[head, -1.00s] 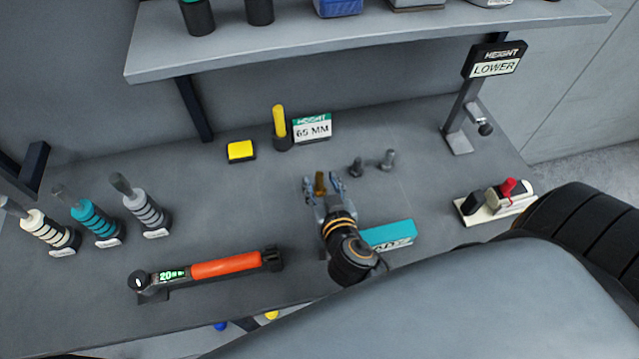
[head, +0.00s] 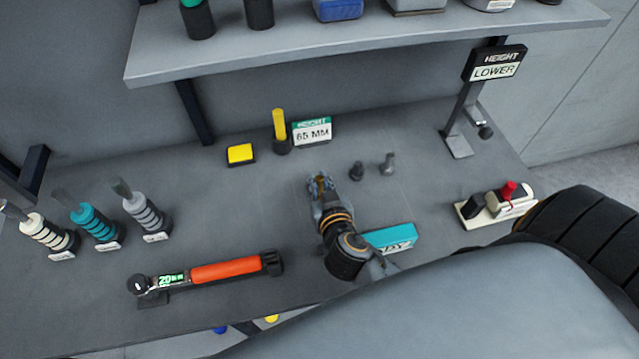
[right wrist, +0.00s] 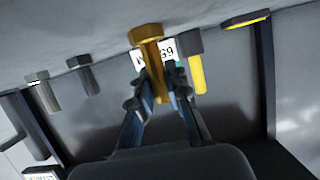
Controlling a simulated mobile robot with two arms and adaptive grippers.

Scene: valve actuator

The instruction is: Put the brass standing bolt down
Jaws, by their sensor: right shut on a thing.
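The brass bolt (right wrist: 148,62) is gold-coloured and stands between the fingers of my right gripper (right wrist: 160,100) in the right wrist view. Its wide hex end is at the grey table top there. In the head view my right gripper (head: 320,183) is shut around the bolt, and only a small bit of brass shows between the fingers. I cannot tell if the bolt bears fully on the table. Two grey bolts stand to the right, one dark (head: 357,170) and one lighter (head: 388,163). My left gripper is not in view.
A 65 MM sign (head: 312,131) and a yellow post (head: 279,128) stand behind the gripper. A teal box (head: 390,238) lies close to my right arm. An orange-handled tool (head: 225,270) lies front left. The table (head: 240,205) left of the gripper is clear.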

